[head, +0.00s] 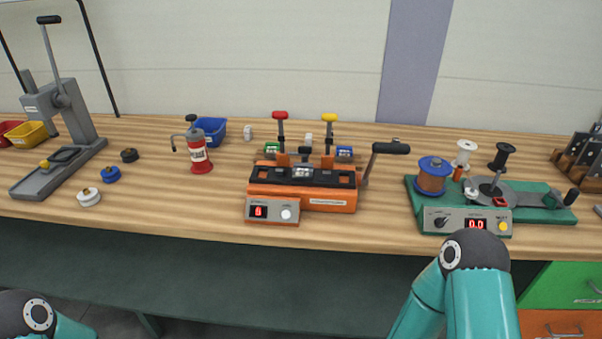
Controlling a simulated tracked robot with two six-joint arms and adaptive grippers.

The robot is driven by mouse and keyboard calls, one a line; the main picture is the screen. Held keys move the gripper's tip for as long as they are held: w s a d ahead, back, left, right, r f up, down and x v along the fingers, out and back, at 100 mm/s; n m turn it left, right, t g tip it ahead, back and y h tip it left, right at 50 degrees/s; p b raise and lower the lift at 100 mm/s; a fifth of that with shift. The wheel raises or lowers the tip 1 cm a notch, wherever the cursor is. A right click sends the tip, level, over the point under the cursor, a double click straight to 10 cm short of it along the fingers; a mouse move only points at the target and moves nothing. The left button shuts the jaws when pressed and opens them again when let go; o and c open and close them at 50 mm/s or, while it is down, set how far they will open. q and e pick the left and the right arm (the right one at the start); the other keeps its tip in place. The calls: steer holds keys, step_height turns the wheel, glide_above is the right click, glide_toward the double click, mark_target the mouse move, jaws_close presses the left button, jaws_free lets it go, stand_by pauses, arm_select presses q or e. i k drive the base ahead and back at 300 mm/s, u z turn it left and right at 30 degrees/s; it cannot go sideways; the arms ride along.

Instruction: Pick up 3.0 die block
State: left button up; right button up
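Several small blocks that look like die blocks are around an orange bench machine (300,197) in the middle of the workbench. A green-marked block (272,150) is behind its left side and a blue-marked block (344,153) behind its right side. A light block (308,141) stands behind the machine, and another pale block (248,132) stands farther left. A small block (300,171) sits in the middle of the machine's top. Their markings are too small to read, so I cannot tell which is 3.0. Only teal links of my arms show at the bottom edge; neither gripper is in view.
The machine has red and yellow levers and a black-handled lever (391,148) on its right. A green winding machine (466,223) stands right. Bare wood lies between the machines and along the front edge.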

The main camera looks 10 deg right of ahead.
mark_target(301, 171)
steer(key=z, duration=1.6)
steer(key=i, duration=0.1)
steer(key=u, duration=2.85)
steer(key=k, duration=0.9)
steer(key=z, duration=0.7)
steer(key=i, duration=1.25)
steer(key=z, duration=0.1)
